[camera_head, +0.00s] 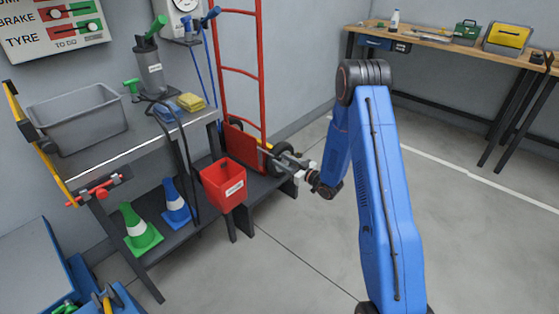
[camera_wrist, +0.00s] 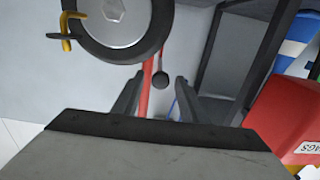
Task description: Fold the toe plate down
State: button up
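The red hand truck (camera_head: 262,75) stands upright against the wall in the head view. Its red toe plate (camera_head: 240,145) stands up against the lower frame. My gripper (camera_head: 284,160) is low beside the truck's wheel, to the right of the toe plate. In the wrist view my gripper (camera_wrist: 157,98) has its two dark fingers apart. A thin red bar (camera_wrist: 146,88) and a dark round knob (camera_wrist: 160,80) show between or beyond them; I cannot tell whether they touch. A truck wheel (camera_wrist: 117,20) is above the fingers. I cannot make out the toe plate in the wrist view.
A red bin (camera_head: 223,185) hangs left of the truck and shows in the wrist view (camera_wrist: 284,115). A grey table (camera_head: 150,135) holds a grey tub (camera_head: 78,118), with cones (camera_head: 140,228) on its lower shelf. The floor at right is clear before the workbench (camera_head: 440,38).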

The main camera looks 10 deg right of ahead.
jog(key=shift+x, duration=0.85)
grip_shut()
jog(key=shift+a, duration=0.15)
